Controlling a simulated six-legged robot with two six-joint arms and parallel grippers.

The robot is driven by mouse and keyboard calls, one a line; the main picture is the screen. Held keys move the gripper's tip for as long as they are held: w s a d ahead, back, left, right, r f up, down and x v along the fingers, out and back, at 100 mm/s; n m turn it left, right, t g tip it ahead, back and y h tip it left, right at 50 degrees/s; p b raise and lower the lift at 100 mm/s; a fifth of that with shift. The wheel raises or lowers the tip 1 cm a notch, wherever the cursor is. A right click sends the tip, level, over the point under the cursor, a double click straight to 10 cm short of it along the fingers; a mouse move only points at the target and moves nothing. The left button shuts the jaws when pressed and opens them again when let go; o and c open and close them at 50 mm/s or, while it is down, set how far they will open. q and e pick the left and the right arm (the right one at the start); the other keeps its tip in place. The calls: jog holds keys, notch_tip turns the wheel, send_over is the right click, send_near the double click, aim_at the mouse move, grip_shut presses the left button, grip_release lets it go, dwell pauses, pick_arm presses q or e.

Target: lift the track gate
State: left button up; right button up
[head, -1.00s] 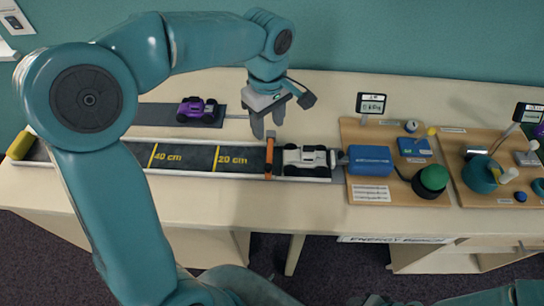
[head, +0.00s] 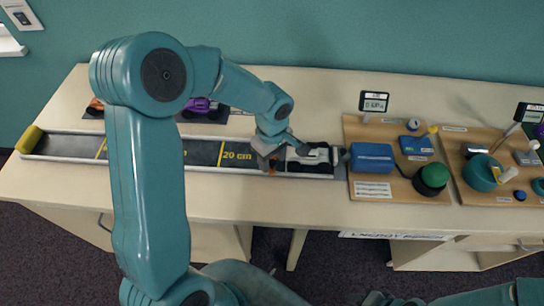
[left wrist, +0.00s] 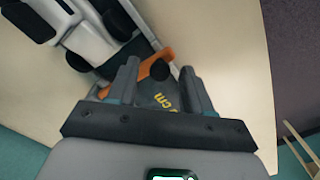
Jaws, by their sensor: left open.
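The orange track gate (left wrist: 165,57) crosses the track beside the white toy car in the left wrist view. A round black piece (left wrist: 160,70) shows by the gate, between my fingers in that view. In the head view only a small orange bit of the gate (head: 272,172) shows; my left gripper hides the rest. My left gripper (head: 267,166) is low over the track at the gate. Its two fingers are apart in the left wrist view (left wrist: 160,72), and I cannot tell whether they touch the gate. My right gripper is out of view.
The white car (head: 318,158) stands on the track (head: 205,152) just right of the gate. A blue box (head: 372,157) and a green button (head: 434,175) are on a wooden board farther right. A purple car (head: 201,106) is behind the track. The front tabletop is clear.

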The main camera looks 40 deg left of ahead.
pick_arm(q)
jog(key=shift+s+r, duration=0.1)
jog(key=shift+s, duration=0.05)
grip_shut()
